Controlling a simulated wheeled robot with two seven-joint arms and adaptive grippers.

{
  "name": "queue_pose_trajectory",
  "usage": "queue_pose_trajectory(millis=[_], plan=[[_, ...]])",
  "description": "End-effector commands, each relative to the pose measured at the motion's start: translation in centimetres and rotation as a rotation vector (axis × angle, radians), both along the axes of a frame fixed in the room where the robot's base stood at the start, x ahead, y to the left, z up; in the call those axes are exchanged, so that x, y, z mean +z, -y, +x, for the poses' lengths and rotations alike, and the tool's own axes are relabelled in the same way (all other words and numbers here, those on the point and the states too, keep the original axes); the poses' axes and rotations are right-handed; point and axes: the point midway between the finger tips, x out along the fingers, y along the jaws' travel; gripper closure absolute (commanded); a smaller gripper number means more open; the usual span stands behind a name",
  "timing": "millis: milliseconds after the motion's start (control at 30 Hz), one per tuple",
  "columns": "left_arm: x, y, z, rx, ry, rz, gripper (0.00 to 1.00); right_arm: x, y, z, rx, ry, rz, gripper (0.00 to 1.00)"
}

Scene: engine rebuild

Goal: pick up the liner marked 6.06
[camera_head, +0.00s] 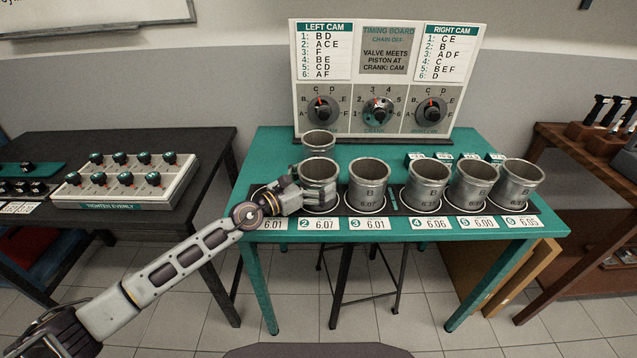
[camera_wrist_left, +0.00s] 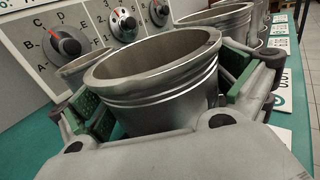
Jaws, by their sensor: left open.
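Several grey metal liners stand on the teal table (camera_head: 277,150). My left gripper (camera_head: 309,195) is open at the liner (camera_head: 319,170) above the card 2, 6.07. In the left wrist view this liner (camera_wrist_left: 158,88) stands between the two green-padded fingers (camera_wrist_left: 168,100); whether the pads touch it I cannot tell. Its marking is hidden. The liner to its right (camera_head: 368,178) reads B 6.07. Further right stand liners (camera_head: 428,178), (camera_head: 474,178) and (camera_head: 519,178) with markings too small to read surely. Another liner (camera_head: 319,142) stands behind the gripped-at one. My right gripper is out of view.
Numbered cards line the front edge; card 4 (camera_head: 431,223) reads 6.06. The timing board (camera_head: 380,75) with three dials stands at the back. A dark table (camera_head: 130,145) with a knob panel (camera_head: 125,183) is at left, a wooden bench (camera_head: 590,160) at right.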

Motion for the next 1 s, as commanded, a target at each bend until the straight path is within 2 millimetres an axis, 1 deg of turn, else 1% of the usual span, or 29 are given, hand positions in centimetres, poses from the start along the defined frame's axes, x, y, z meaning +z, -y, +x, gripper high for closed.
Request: queue_pose_trajectory(millis=[233, 467, 567, 800, 833, 1000], plan=[[-0.03, 0.08, 0.06, 0.000, 0.000, 0.000, 0.00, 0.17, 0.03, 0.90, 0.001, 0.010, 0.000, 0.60], [-0.03, 0.07, 0.06, 0.000, 0.000, 0.000, 0.00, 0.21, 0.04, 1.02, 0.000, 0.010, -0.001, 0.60], [-0.03, 0.06, 0.05, 0.000, 0.000, 0.000, 0.10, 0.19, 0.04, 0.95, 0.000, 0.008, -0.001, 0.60], [-0.03, 0.06, 0.06, 0.000, 0.000, 0.000, 0.41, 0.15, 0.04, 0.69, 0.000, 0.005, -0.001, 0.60], [-0.03, 0.06, 0.06, 0.000, 0.000, 0.000, 0.44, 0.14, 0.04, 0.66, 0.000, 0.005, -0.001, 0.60], [0.13, 0.06, 0.09, 0.001, 0.001, -0.002, 0.44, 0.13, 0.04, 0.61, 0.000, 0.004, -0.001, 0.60]])
